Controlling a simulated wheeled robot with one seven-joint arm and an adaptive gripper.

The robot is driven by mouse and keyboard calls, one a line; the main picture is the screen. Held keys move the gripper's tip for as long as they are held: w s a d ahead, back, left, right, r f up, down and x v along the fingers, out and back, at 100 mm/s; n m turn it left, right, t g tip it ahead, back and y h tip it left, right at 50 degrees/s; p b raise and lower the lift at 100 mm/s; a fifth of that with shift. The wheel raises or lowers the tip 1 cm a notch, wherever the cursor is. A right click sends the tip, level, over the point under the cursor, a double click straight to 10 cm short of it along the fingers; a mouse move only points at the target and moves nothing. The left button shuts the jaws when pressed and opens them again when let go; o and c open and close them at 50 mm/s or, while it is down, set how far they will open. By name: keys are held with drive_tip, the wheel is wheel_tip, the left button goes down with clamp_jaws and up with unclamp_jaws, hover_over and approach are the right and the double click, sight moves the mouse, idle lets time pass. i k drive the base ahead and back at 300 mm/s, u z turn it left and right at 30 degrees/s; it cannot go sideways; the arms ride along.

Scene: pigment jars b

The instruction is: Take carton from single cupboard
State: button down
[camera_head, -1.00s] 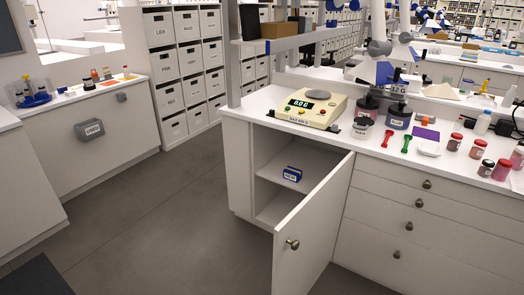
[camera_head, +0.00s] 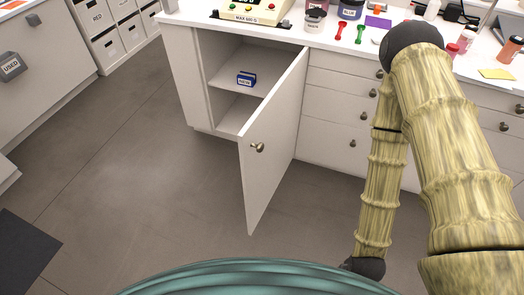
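The carton (camera_head: 246,79) is a small blue box with a white label. It sits on the middle shelf (camera_head: 228,84) inside the single cupboard under the counter. The cupboard door (camera_head: 270,140) stands wide open toward me, with a round knob (camera_head: 257,147) on its face. My arm, in a bamboo-like texture, comes in at the right of the view, well to the right of the cupboard and apart from it. My gripper's fingers are not visible, so its state does not show.
Closed drawers (camera_head: 335,100) stand right of the open door, partly behind my arm. The counter above holds a scale (camera_head: 250,14), red and green scoops and jars. Grey floor (camera_head: 140,150) in front of the cupboard is clear. A dark mat (camera_head: 25,250) lies at lower left.

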sight(243, 79)
drive_tip(key=i, duration=0.95)
drive_tip(key=z, duration=0.05)
